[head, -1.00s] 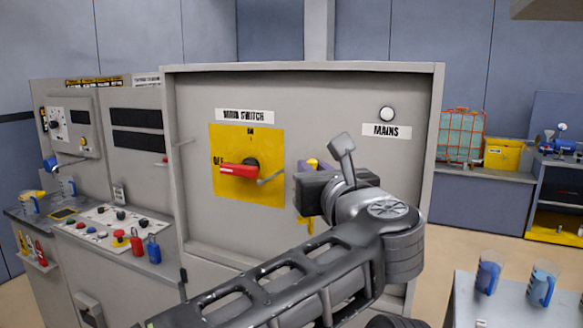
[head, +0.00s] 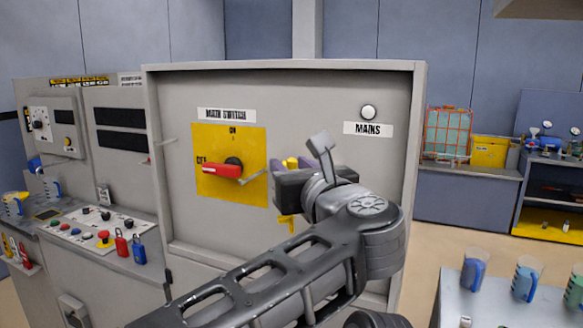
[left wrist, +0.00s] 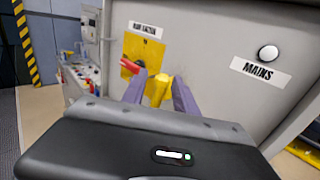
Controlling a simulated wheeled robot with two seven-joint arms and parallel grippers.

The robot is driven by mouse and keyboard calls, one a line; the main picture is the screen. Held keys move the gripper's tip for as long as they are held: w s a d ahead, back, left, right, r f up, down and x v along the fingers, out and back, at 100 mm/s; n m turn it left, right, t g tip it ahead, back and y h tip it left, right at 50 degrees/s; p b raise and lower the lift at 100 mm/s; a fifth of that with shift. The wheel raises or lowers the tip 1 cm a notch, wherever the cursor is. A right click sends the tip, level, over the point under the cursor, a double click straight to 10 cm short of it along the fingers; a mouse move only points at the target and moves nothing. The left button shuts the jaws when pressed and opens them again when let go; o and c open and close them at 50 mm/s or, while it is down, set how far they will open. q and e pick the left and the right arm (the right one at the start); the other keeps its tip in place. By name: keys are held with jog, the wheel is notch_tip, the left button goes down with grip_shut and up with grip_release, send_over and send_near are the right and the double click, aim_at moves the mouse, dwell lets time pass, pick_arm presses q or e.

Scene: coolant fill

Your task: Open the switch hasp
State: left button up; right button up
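The main switch, a red handle (head: 221,170) on a yellow plate (head: 231,188), points left towards the OFF lettering. A thin grey bar (head: 253,179) sticks out to the right beside the handle; I cannot tell if it is the hasp. My left gripper (head: 304,164) is in front of the panel, right of the plate. A yellow piece (head: 291,163) shows between its fingers, also in the left wrist view (left wrist: 158,90). Whether the fingers press on it is unclear. More yellow shows below the gripper; the part between is hidden. My right gripper is not in view.
The grey cabinet panel (head: 185,90) has a raised rim and a white MAINS lamp (head: 368,111). A console with buttons and red (head: 121,243) and blue (head: 139,250) padlocks stands left. A table with jugs (head: 472,273) stands at the lower right.

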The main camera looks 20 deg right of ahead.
pick_arm(q)
jog(key=shift+s+f, duration=0.1)
jog(key=shift+s, duration=0.15)
jog(key=s+b, duration=0.3)
jog(key=s, duration=0.4)
jog(key=shift+s+a, duration=0.15)
jog(key=shift+a, duration=0.15)
